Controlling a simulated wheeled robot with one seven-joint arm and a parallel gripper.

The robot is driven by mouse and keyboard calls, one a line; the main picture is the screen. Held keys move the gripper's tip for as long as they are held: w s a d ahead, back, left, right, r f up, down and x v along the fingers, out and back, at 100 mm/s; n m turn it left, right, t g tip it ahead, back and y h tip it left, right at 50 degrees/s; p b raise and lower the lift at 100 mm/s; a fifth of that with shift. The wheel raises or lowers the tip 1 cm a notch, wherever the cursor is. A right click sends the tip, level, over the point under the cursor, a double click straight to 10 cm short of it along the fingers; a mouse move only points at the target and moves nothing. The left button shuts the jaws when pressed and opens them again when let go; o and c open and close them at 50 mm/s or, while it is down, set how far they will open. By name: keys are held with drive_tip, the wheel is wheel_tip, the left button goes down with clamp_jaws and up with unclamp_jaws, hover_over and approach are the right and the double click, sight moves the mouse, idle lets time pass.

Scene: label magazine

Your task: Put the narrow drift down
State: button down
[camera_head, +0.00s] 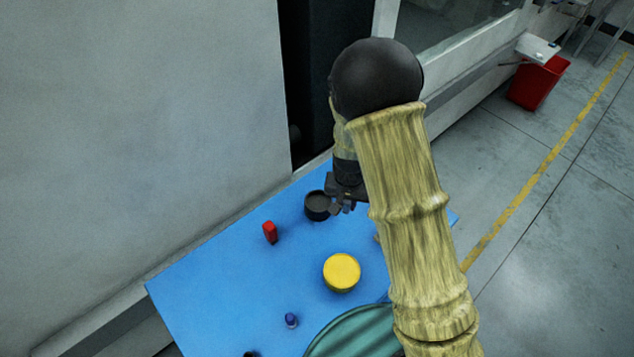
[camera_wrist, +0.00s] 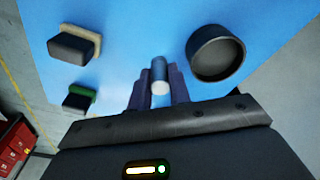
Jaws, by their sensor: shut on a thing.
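The narrow drift (camera_wrist: 159,76) shows in the wrist view as a small grey-blue cylinder with a pale near end, between the two fingers. My gripper (camera_wrist: 157,88) is shut on it. In the head view my gripper (camera_head: 344,206) is over the far part of the blue table (camera_head: 215,275), just right of the dark round cup. The drift cannot be made out there, and my arm covers part of the table. I cannot tell whether the drift touches the table.
The dark open cup (camera_head: 317,205) stands close by; it also shows in the wrist view (camera_wrist: 217,54). A red block (camera_head: 270,232), yellow round piece (camera_head: 342,272), small blue-purple cylinder (camera_head: 291,320) and green round tray (camera_head: 350,335) are nearer. Two dark blocks (camera_wrist: 72,46) (camera_wrist: 78,98) show at wrist-view left.

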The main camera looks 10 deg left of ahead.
drive_tip(key=shift+n, duration=0.3)
drive_tip(key=d+f, duration=0.1)
drive_tip(key=d, duration=0.4)
drive_tip(key=w+d+f, duration=0.1)
drive_tip(key=d, duration=0.4)
drive_tip(key=d+f, duration=0.2)
drive_tip(key=d, duration=0.3)
drive_tip(key=shift+w+d, duration=0.15)
drive_tip(key=shift+w, duration=0.15)
drive_tip(key=shift+w, duration=0.1)
